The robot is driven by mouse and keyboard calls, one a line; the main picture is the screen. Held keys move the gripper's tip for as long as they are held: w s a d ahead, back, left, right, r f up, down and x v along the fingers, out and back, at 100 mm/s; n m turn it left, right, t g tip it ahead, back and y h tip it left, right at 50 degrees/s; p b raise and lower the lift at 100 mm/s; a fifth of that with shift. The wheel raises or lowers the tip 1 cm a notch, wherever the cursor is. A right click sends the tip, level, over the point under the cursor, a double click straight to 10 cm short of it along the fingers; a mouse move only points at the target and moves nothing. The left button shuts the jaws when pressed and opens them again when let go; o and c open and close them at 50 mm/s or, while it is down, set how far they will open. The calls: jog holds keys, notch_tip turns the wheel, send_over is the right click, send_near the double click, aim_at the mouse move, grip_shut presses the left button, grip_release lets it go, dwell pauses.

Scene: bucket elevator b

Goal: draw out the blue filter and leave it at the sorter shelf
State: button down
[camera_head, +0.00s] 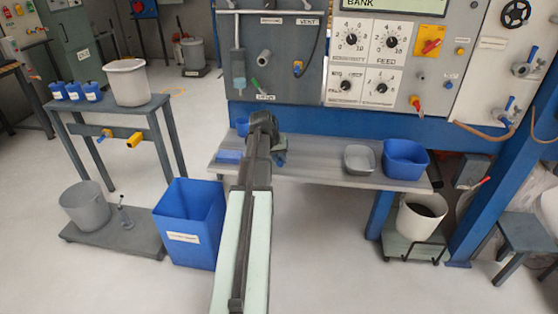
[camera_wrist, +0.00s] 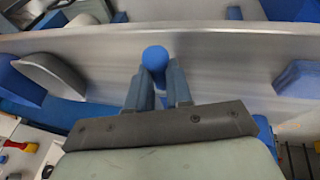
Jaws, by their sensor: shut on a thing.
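My gripper (camera_wrist: 159,80) is shut on a blue round-ended piece (camera_wrist: 155,57), which looks like the blue filter. Its rounded end shows between the two fingers in the wrist view, and the rest is hidden by them. In the head view, my gripper (camera_head: 279,157) is over the left part of a long grey shelf (camera_head: 320,176) below the panel. I cannot tell the held piece apart there. In the wrist view the shelf (camera_wrist: 235,60) runs behind the piece. I cannot tell whether the piece touches it.
A grey bowl (camera_head: 360,159) and a blue tub (camera_head: 405,160) stand at the shelf's right. The shelf between is clear. A tall blue bin (camera_head: 190,222) stands on the floor.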

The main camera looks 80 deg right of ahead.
jog(key=shift+d+f, duration=0.25)
jog(key=shift+d, duration=0.25)
jog(key=shift+f, duration=1.85)
jog(key=c, duration=0.9)
grip_release()
jog(key=shift+c, duration=0.2)
jog(key=shift+a, duration=0.1)
jog(key=v, duration=1.3)
jog(key=shift+a+r, duration=0.15)
jog(key=shift+r, duration=0.15)
jog(key=shift+w, duration=0.1)
